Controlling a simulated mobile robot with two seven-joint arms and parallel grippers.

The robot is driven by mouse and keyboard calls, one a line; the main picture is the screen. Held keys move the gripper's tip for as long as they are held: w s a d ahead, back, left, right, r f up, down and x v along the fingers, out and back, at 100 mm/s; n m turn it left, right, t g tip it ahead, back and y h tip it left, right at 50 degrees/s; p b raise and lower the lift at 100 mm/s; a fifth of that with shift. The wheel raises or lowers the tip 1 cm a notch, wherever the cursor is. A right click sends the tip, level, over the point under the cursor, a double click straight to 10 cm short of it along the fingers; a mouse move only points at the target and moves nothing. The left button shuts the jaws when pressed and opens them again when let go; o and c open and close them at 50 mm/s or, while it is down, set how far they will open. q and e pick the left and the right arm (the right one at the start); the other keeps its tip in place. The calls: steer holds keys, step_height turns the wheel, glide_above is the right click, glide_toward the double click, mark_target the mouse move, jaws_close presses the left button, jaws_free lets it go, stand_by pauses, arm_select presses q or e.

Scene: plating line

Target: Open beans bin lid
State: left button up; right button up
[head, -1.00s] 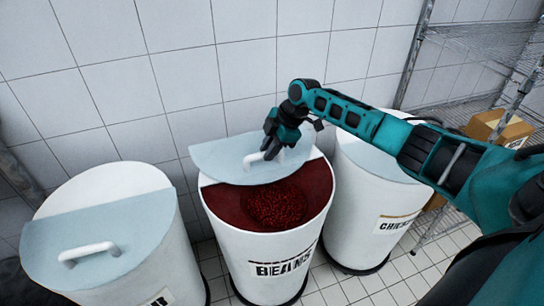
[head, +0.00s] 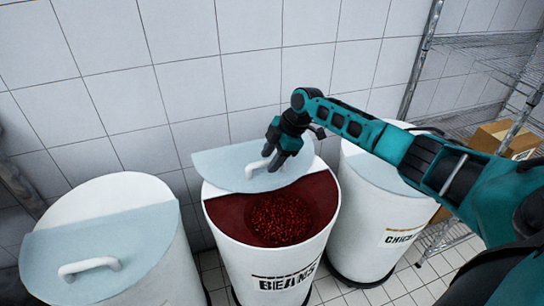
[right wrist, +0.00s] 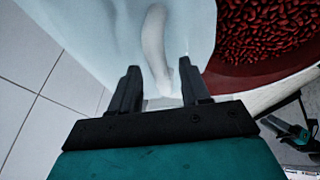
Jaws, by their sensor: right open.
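The white bin marked BEANS (head: 240,258) stands in the middle of the head view, its front half uncovered. Dark red beans (head: 280,220) show inside; they also show in the right wrist view (right wrist: 262,25). Its pale blue lid (head: 222,165) is folded back over the rear and overhangs the rim at the left. The white lid handle (head: 255,165) is beside the fingers of my right gripper (head: 277,160). In the right wrist view the gripper (right wrist: 158,70) is open, with the handle (right wrist: 155,40) between its spread fingers. My left gripper is out of view.
A closed-lid bin (head: 130,220) stands at the left, and a bin marked CHICK (head: 370,235), partly hidden by my arm, at the right. A wire shelf (head: 490,45) with a cardboard box (head: 490,135) is at the far right. A tiled wall is behind.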

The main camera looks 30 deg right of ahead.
steer(key=shift+r, duration=0.15)
arm_select(q)
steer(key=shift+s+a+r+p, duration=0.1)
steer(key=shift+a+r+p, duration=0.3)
steer(key=shift+p, duration=0.55)
arm_select(e)
steer(key=v, duration=1.2)
steer(key=shift+d+r, duration=0.2)
steer(key=shift+r, duration=0.1)
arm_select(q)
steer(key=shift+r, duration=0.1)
arm_select(e)
steer(key=shift+s, duration=0.1)
